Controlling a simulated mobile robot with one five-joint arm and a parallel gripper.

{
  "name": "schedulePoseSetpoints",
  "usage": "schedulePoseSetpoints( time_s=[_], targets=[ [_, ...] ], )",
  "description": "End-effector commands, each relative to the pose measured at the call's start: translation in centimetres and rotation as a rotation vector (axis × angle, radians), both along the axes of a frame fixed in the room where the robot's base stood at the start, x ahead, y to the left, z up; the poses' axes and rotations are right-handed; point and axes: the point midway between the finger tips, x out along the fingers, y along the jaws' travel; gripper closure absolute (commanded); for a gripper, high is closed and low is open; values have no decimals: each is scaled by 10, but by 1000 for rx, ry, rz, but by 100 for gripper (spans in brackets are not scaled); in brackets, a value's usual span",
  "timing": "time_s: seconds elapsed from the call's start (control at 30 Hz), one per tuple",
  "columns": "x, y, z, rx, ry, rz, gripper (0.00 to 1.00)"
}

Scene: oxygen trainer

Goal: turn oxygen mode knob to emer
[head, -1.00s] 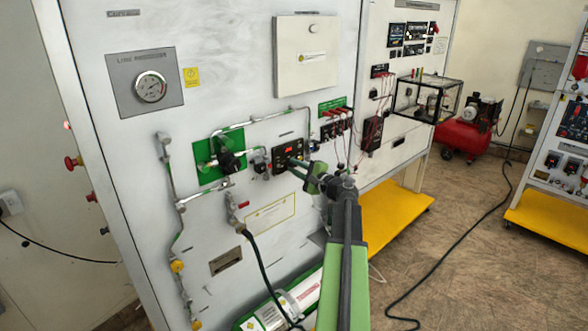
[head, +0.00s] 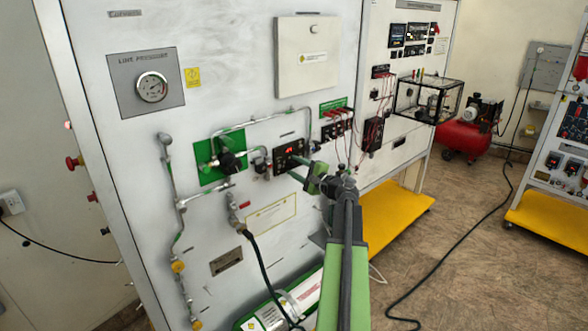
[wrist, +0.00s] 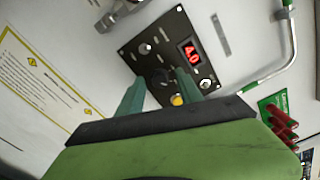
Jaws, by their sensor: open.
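A black control panel (head: 288,152) is mounted on the white trainer board. In the head view my gripper (head: 298,168) is at the panel's lower edge.
Metal tubing (head: 262,120) runs above the panel, and a green valve plate (head: 220,157) is to its left. Red connectors (wrist: 282,122) stick out at the lower right of the wrist view. A yellow-edged placard (wrist: 40,75) is on the left.

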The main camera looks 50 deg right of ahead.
Motion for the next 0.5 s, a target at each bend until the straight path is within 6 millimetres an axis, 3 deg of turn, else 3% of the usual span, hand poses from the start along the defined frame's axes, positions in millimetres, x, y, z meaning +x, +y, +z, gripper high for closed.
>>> schedulePoseSetpoints(
  time_s=[0.17, 0.5],
  targets=[
    [-18, 2, 0, 0, 0, -1, 57],
    [-112, 10, 0, 0, 0, -3, 57]
  ],
)
